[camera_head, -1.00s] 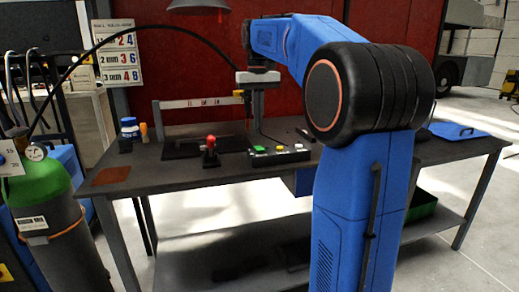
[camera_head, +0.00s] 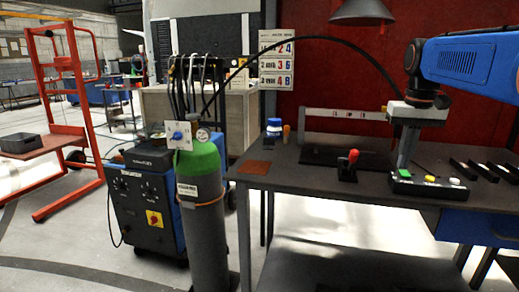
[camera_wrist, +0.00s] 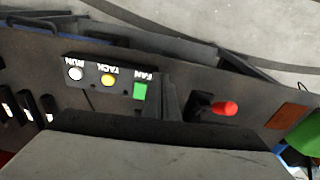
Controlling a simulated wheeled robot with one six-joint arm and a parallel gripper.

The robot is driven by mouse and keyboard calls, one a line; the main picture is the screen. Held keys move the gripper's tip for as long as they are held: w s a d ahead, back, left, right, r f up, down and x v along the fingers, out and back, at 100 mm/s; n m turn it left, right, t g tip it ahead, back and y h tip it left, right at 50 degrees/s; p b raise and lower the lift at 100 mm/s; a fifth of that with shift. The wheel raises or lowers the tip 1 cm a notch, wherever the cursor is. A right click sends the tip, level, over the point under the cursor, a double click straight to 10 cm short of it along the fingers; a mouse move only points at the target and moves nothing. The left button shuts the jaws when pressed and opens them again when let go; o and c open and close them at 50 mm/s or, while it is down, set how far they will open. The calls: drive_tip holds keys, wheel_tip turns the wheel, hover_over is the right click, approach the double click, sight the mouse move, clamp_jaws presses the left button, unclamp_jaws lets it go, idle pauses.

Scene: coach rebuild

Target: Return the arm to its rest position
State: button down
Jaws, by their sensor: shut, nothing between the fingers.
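My gripper (camera_head: 404,160) hangs from the blue arm at the right of the head view, pointing down with its fingers together and empty. It is in front of or above the button box (camera_head: 428,187); the exact gap cannot be told. In the wrist view the grey gripper body fills the bottom. The box there shows a green FAN button (camera_wrist: 140,91), a yellow TACK button (camera_wrist: 108,80) and a white RUN button (camera_wrist: 75,73). A red-knobbed lever (camera_head: 349,165) stands left of the box, and its red knob (camera_wrist: 224,108) shows in the wrist view.
The dark workbench (camera_head: 300,178) also carries a blue-capped jar (camera_head: 274,128), a brown patch (camera_head: 254,167) and black slotted pieces. A green-topped gas cylinder (camera_head: 203,200) and a blue welding machine (camera_head: 150,205) stand left. A red trolley (camera_head: 75,110) is farther left. A lamp (camera_head: 362,12) hangs above.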

drive_tip(key=s+a+f+n+t, duration=0.1)
drive_tip(key=s+a+f, duration=0.4)
drive_tip(key=s+f, duration=0.6)
drive_tip(key=s+a+f+n+t, duration=0.1)
drive_tip(key=s+a+f, duration=0.4)
drive_tip(key=s+f, duration=0.6)
drive_tip(key=shift+s+a+f+t, duration=0.25)
drive_tip(key=shift+s+t, duration=0.6)
drive_tip(key=shift+t, duration=0.05)
drive_tip(key=w+d+r+m+g, duration=0.1)
drive_tip(key=w+d+r, duration=0.2)
drive_tip(key=w+r, duration=0.7)
drive_tip(key=w+d+r+g, duration=0.25)
drive_tip(key=w+r, duration=0.45)
drive_tip(key=r, duration=0.5)
drive_tip(key=w+d+r+m+g, duration=0.1)
drive_tip(key=w+d+r, duration=0.9)
drive_tip(key=w, duration=0.3)
drive_tip(key=shift+w+r+m, duration=0.15)
drive_tip(key=shift+r+m, duration=0.2)
drive_tip(key=shift+m, duration=0.05)
wheel_tip(320, 180, down, 14)
drive_tip(key=shift+f, duration=0.1)
